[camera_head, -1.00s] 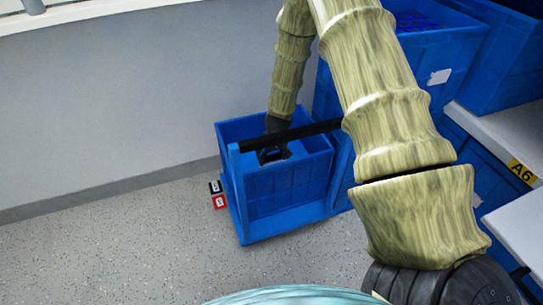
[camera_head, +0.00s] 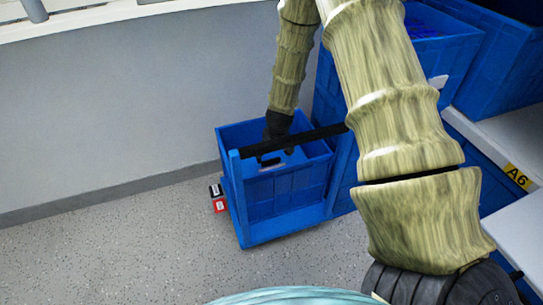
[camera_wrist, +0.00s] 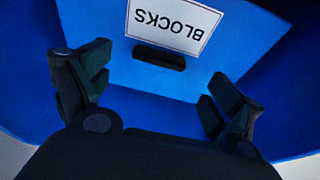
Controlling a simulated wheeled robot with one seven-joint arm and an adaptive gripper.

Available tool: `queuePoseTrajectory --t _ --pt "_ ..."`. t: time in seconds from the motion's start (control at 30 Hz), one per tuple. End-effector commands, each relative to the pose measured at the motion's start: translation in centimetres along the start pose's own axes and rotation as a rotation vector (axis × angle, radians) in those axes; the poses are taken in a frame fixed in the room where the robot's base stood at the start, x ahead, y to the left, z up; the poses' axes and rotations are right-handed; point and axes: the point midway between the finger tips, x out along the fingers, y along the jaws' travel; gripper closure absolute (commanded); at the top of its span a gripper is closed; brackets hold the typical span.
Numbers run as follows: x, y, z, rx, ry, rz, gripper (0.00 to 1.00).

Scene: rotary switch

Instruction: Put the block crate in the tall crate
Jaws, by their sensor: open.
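The block crate (camera_wrist: 139,82) shows in the wrist view as a blue face with an upside-down white BLOCKS label and a black handle (camera_wrist: 158,59). In the head view a lighter blue face with a black piece (camera_head: 270,162) shows inside a blue open-topped crate (camera_head: 287,190), which I take to be the tall crate; its depth is unclear. My gripper (camera_wrist: 155,92) is open, its fingers spread either side of the handle's line and apart from it. In the head view my gripper (camera_head: 279,146) is down inside the crate's opening, partly behind a black bar.
A black bar (camera_head: 295,141) crosses above the crate. Small red and black boxes (camera_head: 217,199) lie on the floor to its left. A grey wall (camera_head: 110,110) stands behind. Larger blue crates (camera_head: 437,60) and a white shelf (camera_head: 500,135) marked A6 are on the right. The front-left floor is clear.

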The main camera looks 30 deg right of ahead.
Motion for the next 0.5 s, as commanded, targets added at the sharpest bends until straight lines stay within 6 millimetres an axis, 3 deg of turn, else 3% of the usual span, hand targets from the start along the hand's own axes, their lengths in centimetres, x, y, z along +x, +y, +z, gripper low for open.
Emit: queuePoseTrajectory --t 0.03,0.2,0.5 --pt "-1.4 0.0 -0.1 -0.001 0.001 0.0 0.07" --pt "-4.2 0.0 -0.1 -0.001 0.001 0.001 0.07" --pt "-6.7 0.0 0.0 0.0 0.0 0.0 0.07"
